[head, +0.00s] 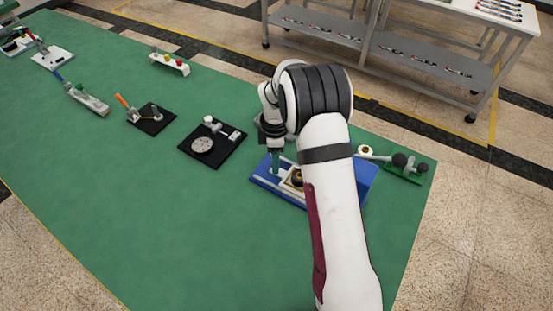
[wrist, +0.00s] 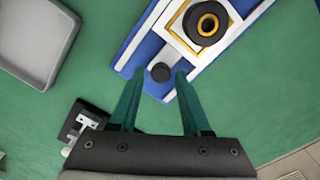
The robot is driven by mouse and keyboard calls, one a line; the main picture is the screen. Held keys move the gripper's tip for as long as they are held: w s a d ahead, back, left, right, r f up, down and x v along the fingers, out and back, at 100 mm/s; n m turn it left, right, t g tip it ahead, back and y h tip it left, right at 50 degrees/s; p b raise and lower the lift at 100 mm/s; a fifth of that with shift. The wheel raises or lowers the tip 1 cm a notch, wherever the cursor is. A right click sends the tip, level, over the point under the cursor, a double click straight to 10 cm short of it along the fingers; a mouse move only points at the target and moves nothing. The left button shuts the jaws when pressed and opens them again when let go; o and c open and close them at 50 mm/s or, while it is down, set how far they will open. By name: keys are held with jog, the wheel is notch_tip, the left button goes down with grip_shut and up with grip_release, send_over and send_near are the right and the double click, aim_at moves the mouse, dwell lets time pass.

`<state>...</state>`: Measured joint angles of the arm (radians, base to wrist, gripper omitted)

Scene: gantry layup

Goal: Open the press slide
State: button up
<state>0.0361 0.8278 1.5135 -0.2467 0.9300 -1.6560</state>
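The press is a blue base (head: 262,183) with white rails, near the right end of the green table; it also shows in the wrist view (wrist: 140,52). A white slide plate (wrist: 176,32) with a yellow square outline and a black ring (wrist: 208,22) lies between the rails. A dark round knob (wrist: 161,72) is at the slide's near end. My gripper (wrist: 159,73) is open, its two teal fingertips on either side of the knob with a gap on each side. In the head view my gripper (head: 276,165) is over the press's left part, and my arm hides much of the press.
A black plate with a round dial (head: 202,146) is left of the press. A green fixture with black knobs (head: 403,165) is to its right. A grey tray (wrist: 35,38) shows in the wrist view. The table's front area is clear. A shelved cart (head: 420,52) stands behind.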

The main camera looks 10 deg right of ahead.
jog(key=shift+o, duration=0.8)
notch_tip(320, 180, up, 16)
jog(key=shift+f, duration=0.1)
jog(key=s+a+r+m, duration=0.1)
jog(key=s+r+m, duration=0.25)
jog(key=s, duration=0.35)
jog(key=s+a+r+m, duration=0.1)
jog(key=s+r+m, duration=0.1)
jog(key=s+m, duration=0.4)
jog(key=s+a+f+m+y, duration=0.1)
jog(key=s+f+m, duration=0.1)
jog(key=s+m, duration=0.4)
jog(key=s+a+f+m, duration=0.1)
jog(key=s+m, duration=0.5)
jog(key=s, duration=0.8)
jog(key=shift+s+a+f+y, duration=0.25)
jog(key=shift+a+f+y, duration=0.15)
jog(key=shift+a, duration=0.2)
